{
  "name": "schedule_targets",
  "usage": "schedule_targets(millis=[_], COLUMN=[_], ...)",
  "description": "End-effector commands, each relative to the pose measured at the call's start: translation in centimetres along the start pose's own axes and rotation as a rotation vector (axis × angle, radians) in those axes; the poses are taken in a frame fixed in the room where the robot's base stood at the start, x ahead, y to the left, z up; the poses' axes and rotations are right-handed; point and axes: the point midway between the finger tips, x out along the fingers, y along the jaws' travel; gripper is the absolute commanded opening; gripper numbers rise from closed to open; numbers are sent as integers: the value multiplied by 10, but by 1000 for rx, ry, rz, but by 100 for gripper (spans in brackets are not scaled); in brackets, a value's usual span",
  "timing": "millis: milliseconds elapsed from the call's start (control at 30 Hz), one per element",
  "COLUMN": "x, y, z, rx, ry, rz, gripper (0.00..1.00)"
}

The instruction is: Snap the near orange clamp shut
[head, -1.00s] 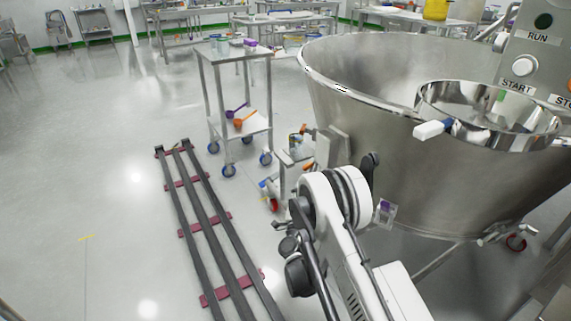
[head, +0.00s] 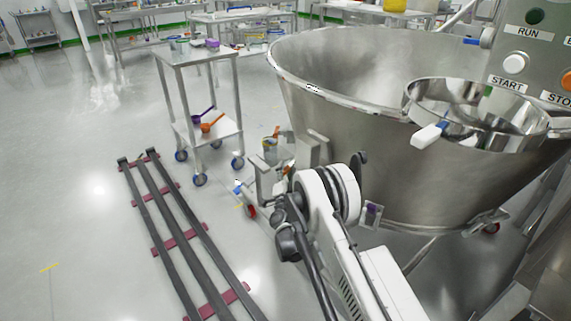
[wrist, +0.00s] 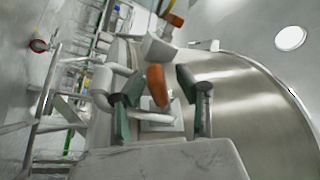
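In the wrist view an orange clamp part (wrist: 157,87) shows between the two green-padded fingers of my gripper (wrist: 153,103). The fingers are apart, one on each side of it, and I see no clear contact. A second orange part (wrist: 174,20) sits farther off, near the top of the picture, by a grey-white fitting. In the head view small orange parts (head: 276,132) show beside the large steel bowl, behind my arm. My gripper cannot be made out in the head view. Whether the clamp's lever is fully raised cannot be told.
The large steel bowl (head: 330,120) stands right of the clamp area, under a control panel (head: 540,60). A steel trolley (head: 195,55) holding containers and scoops stands to the left. Dark rails (head: 175,230) lie on the floor; the floor left of them is clear.

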Motion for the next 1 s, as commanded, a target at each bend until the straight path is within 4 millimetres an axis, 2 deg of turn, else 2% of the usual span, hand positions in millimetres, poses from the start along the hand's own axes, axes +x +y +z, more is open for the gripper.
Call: schedule_targets(millis=[200, 533, 800, 1000], x=[10, 12, 12, 12], y=[0, 0, 0, 0], z=[0, 0, 0, 0], rx=[1, 1, 1, 1], ry=[-4, -5, -5, -5], rz=[-3, -4, -4, -4], gripper=[33, 33, 0, 0])
